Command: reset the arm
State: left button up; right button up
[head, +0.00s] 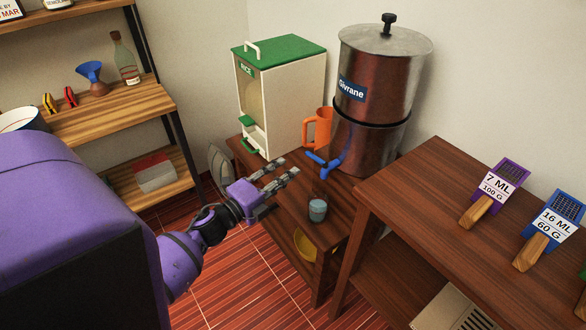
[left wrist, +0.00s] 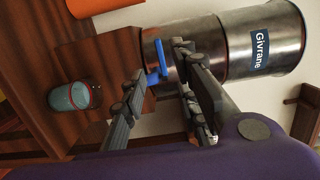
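My left arm comes in from the left in the head view, and its gripper (head: 288,166) is over the low wooden table (head: 283,215). The two fingers are apart with nothing held between them. In the left wrist view the open gripper (left wrist: 160,58) points towards the metal Givrane dispenser (left wrist: 266,45), with its blue tap (left wrist: 153,77) seen near and partly behind the fingers. The dispenser (head: 378,75) stands behind and right of the gripper in the head view. My right gripper is not in view.
A grey-blue cup (head: 318,210) stands on the table near the gripper. A rice box (head: 283,95) and an orange mug (head: 318,130) are behind.

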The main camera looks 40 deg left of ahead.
pick_arm(q)
jog(key=shift+s, duration=0.2)
dwell(0.4)
jog(key=s+d+f+n+g+y+p, duration=0.2)
jog(key=s+d+f+n+g+y, duration=0.3)
jog(key=s+f+n, duration=0.75)
jog(key=s+d+f+n+g+h+p, duration=0.1)
jog(key=s+d+f+n+g, duration=0.1)
jog(key=s+d, duration=0.4)
jog(key=s+d+f+n+g+h+p, duration=0.1)
jog(key=s+d+n, duration=0.4)
jog(key=s, duration=0.9)
jog(key=shift+s+d+f+g+h+p, duration=0.15)
jog(key=shift+d+f+g+h+p, duration=0.15)
jog(key=shift+d+f+g+p, duration=0.5)
